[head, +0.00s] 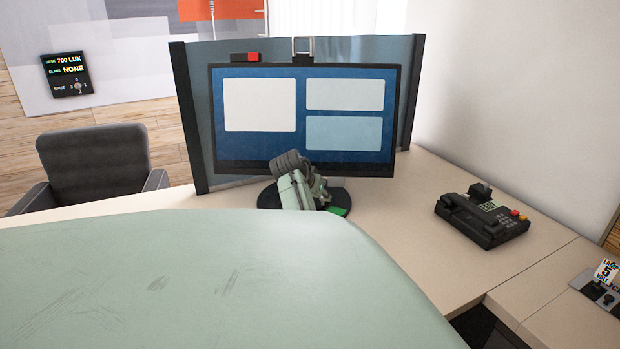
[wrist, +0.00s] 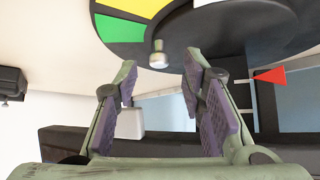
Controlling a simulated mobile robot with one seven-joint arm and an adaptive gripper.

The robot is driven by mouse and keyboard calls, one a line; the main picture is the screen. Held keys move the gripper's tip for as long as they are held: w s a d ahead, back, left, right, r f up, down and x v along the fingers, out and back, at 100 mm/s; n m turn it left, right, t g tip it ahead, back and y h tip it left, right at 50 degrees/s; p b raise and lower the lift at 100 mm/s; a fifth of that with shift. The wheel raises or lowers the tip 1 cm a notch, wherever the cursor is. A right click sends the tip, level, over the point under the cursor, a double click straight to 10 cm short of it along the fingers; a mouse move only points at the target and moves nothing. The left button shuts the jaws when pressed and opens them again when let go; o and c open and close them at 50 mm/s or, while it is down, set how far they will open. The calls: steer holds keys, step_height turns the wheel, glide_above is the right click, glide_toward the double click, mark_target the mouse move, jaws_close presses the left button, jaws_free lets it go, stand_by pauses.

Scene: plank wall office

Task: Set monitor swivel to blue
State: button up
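The monitor (head: 300,115) stands on the desk on a dark round base (head: 268,198). In the wrist view the base's disc (wrist: 240,40) shows green (wrist: 105,32), yellow (wrist: 133,6) and a sliver of white; no blue sector is visible. A silver peg (wrist: 159,56) sticks out near the disc's edge. A red pointer (wrist: 271,76) lies right of it, apart from the peg. My gripper (wrist: 161,68) is open, with the peg's tip showing between and slightly beyond its fingertips. In the head view my gripper (head: 320,188) is low before the monitor, hiding part of the base.
A black desk phone (head: 483,215) sits to the right on the desk. A glass partition with dark posts (head: 187,120) stands behind the monitor. A grey chair (head: 95,165) is at the left. The desk between monitor and phone is clear.

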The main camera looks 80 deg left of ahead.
steer(key=v, duration=1)
